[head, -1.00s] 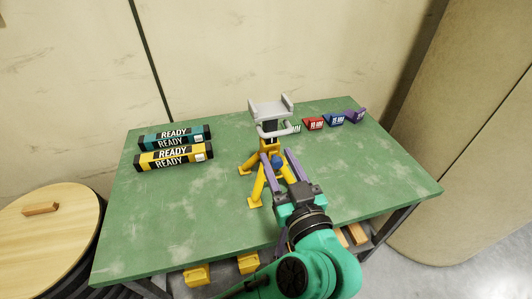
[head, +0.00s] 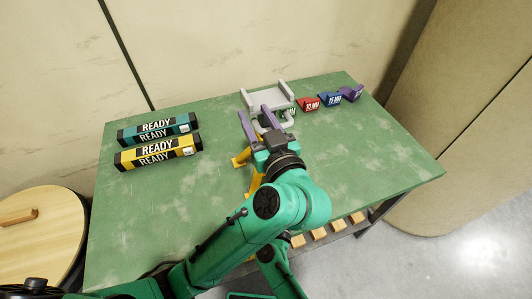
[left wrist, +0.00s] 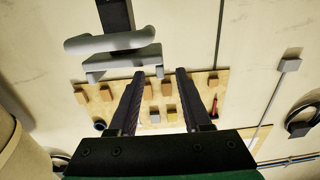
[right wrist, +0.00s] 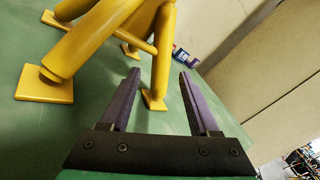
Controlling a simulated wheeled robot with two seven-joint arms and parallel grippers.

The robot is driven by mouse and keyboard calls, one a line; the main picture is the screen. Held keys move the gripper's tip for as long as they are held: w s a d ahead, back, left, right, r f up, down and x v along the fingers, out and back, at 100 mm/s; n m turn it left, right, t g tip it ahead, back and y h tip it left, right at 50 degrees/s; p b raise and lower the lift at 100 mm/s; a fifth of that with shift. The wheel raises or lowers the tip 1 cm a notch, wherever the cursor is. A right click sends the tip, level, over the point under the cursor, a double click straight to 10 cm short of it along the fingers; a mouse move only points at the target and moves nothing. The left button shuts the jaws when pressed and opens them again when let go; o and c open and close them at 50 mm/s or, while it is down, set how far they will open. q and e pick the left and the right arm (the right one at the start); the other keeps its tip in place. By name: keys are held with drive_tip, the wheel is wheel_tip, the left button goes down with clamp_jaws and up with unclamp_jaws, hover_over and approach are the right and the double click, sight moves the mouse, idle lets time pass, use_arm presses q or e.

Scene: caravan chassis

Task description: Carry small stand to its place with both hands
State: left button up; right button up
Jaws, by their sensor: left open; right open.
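The small stand has yellow legs (head: 239,159) and a grey cradle top (head: 268,97) with a grey handle bar on the near side. It stands upright on the green table (head: 350,150). My left gripper (head: 254,111) is open in front of the handle and hides part of the stand. In the left wrist view, the handle and cradle (left wrist: 110,45) appear inverted, above and left of the empty fingers. In the right wrist view, the yellow legs (right wrist: 90,45) rise to the left of my open, empty right gripper (right wrist: 159,75). The head view hides that gripper behind my left arm.
Teal (head: 158,128) and yellow (head: 158,153) READY boxes lie at the table's left. Red (head: 308,103), blue (head: 329,98) and purple (head: 351,93) blocks stand along the back right. The table's right front is clear. A round wooden-topped drum (head: 40,240) is at the left.

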sight(241, 90)
use_arm(q)
drive_tip(key=x, duration=1)
use_arm(e)
drive_tip(key=w, duration=0.6)
drive_tip(key=w+d, duration=0.1)
drive_tip(key=w, duration=0.3)
use_arm(q)
drive_tip(key=shift+s+r, duration=0.1)
drive_tip(key=shift+s, duration=0.05)
use_arm(e)
drive_tip(key=shift+s, duration=0.1)
use_arm(q)
clamp_jaws()
use_arm(e)
drive_tip(key=c, duration=0.9)
clamp_jaws()
